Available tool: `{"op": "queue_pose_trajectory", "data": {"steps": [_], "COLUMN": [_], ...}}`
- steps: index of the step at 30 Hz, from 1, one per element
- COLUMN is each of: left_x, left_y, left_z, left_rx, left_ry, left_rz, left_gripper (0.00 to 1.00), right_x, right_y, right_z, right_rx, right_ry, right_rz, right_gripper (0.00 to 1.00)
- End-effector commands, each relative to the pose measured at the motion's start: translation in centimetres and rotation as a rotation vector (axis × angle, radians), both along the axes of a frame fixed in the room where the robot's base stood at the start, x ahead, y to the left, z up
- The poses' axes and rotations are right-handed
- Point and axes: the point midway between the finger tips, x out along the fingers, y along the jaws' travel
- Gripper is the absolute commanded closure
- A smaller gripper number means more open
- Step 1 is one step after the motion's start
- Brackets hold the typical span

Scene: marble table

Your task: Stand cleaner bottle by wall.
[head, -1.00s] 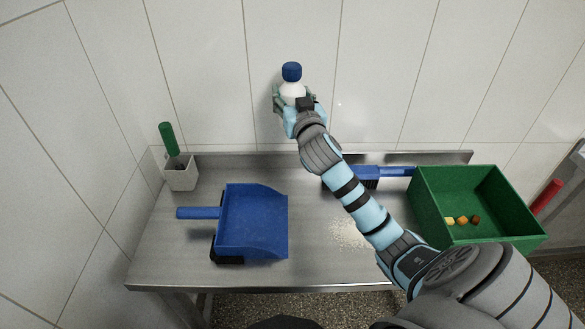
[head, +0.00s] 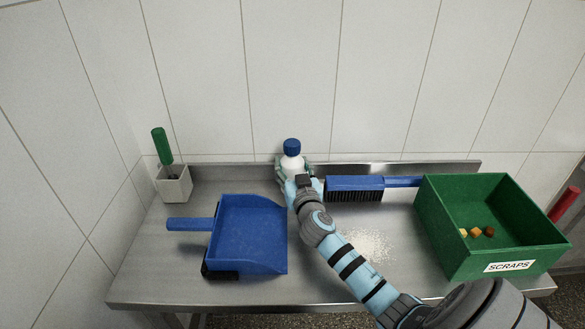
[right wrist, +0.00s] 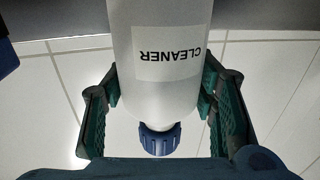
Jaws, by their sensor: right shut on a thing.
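The cleaner bottle (head: 292,160) is white with a blue cap and stands upright near the back edge of the table, close to the wall. In the right wrist view the bottle (right wrist: 165,85) shows its CLEANER label upside down. My right gripper (head: 294,178) is shut around the bottle, with a green-padded finger on each side (right wrist: 158,100). The bottle's base is hidden behind my gripper in the head view, so I cannot tell whether it touches the table. My left gripper is not in view.
A blue dustpan (head: 248,235) lies left of my right arm. A blue brush (head: 355,188) lies along the back edge, right of the bottle. A green scraps box (head: 440,225) stands at right. A white holder (head: 174,184) stands at back left. Pale crumbs (head: 368,245) lie mid-table.

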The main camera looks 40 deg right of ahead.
Motion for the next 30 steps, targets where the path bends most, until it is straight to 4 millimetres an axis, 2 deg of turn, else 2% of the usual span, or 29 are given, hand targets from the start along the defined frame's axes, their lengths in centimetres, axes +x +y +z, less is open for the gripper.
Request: {"op": "queue_pose_trajectory", "data": {"steps": [4, 5, 8, 9, 17, 21, 26, 30], "left_x": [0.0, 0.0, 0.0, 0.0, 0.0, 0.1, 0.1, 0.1], "left_y": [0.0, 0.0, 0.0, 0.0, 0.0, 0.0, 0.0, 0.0], "left_z": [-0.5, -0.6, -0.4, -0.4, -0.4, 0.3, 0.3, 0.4], "left_rx": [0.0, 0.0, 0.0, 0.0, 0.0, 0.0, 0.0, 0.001], "left_ry": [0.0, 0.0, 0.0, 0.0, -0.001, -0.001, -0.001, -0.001], "left_rz": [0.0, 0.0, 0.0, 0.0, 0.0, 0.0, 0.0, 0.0], "left_gripper": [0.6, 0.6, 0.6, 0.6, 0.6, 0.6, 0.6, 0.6], "right_x": [0.0, 0.0, 0.0, 0.0, 0.0, 0.0, -2.3, -5.3], "right_y": [0.0, 0.0, 0.0, 0.0, 0.0, 0.0, 1.1, 2.5], "right_z": [-0.4, -0.5, -0.3, -0.3, -0.3, 0.3, 0.1, 0.0], "right_rx": [-0.001, 0.0, 0.0, 0.0, 0.0, 0.0, 0.0, 0.0], "right_ry": [-0.002, 0.0, 0.0, 0.0, 0.0, 0.0, 0.001, 0.001], "right_rz": [0.0, 0.0, 0.0, 0.0, 0.0, 0.0, 0.001, 0.002], "right_gripper": [1.0, 0.46, 0.3, 0.28, 0.28, 0.28, 0.28, 0.28]}}
